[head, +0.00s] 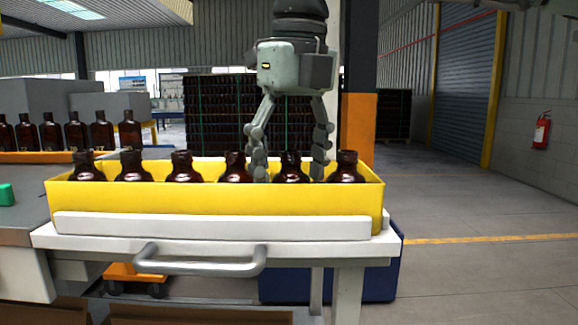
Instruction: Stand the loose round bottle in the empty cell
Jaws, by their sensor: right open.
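A yellow crate (215,199) stands on a white cart, with a row of brown round bottles showing their necks and shoulders above its front wall. My right gripper (289,174) points down into the crate. Its two fingers are spread apart, one on each side of a bottle (291,168), the second from the right in the row. I cannot tell whether the fingers touch it, or whether it is the loose bottle. The fingertips are hidden by the crate's front wall. The cells and any empty one are hidden too. My left gripper is not in view.
The bottle at the row's right end (346,167) and another to the left (235,168) flank the gripper closely. More brown bottles (76,132) stand at the back left. A grey handle (200,265) sticks out from the cart's front. The floor on the right is clear.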

